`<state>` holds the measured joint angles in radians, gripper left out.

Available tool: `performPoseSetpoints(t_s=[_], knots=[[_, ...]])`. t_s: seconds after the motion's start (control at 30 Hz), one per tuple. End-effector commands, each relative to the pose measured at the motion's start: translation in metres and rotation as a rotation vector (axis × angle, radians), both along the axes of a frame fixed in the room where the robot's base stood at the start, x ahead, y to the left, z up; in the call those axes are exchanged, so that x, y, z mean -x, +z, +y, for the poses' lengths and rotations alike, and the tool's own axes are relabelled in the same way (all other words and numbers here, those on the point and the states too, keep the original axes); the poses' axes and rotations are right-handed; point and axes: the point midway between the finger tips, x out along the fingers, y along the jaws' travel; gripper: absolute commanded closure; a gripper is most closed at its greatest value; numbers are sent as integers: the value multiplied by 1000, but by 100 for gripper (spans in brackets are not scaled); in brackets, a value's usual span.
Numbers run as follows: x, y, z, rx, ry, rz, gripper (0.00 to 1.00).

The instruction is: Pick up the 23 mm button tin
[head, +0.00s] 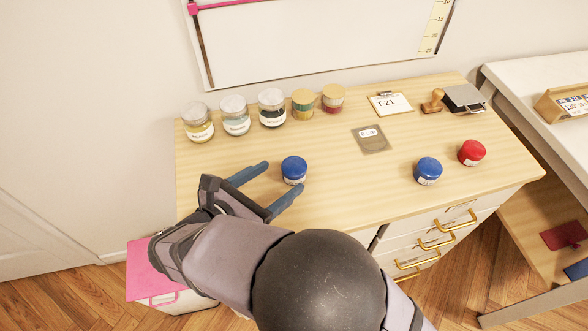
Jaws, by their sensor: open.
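Three small lidded tins stand upright on the wooden cabinet top: a left blue tin (293,170), a right blue tin (428,171) and a red tin (472,153). Each has a pale label on its front, too small to read, so I cannot tell which is the 23 mm button tin. My gripper (283,177) is open and empty. Its two blue-grey fingers point toward the left blue tin, one fingertip to its left and the other at its lower front. I cannot tell whether either touches it.
A grey card (371,139) lies mid-top. Behind are a T-21 clipboard (390,103), a wooden stamp (433,101) and a dark box (464,98). The front middle is clear.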

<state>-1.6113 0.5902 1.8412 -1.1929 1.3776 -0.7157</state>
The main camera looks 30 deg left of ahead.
Motion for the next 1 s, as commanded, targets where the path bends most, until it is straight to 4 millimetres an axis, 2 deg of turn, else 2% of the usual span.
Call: performPoseSetpoints(t_s=[0.17, 0.4, 0.57, 1.0], knots=[[-4, -3, -1, 1, -3, 0, 35], [-20, -9, -3, -1, -4, 1, 35], [-22, -10, -3, -1, -4, 1, 35], [-64, -28, -7, 0, -4, 1, 35]])
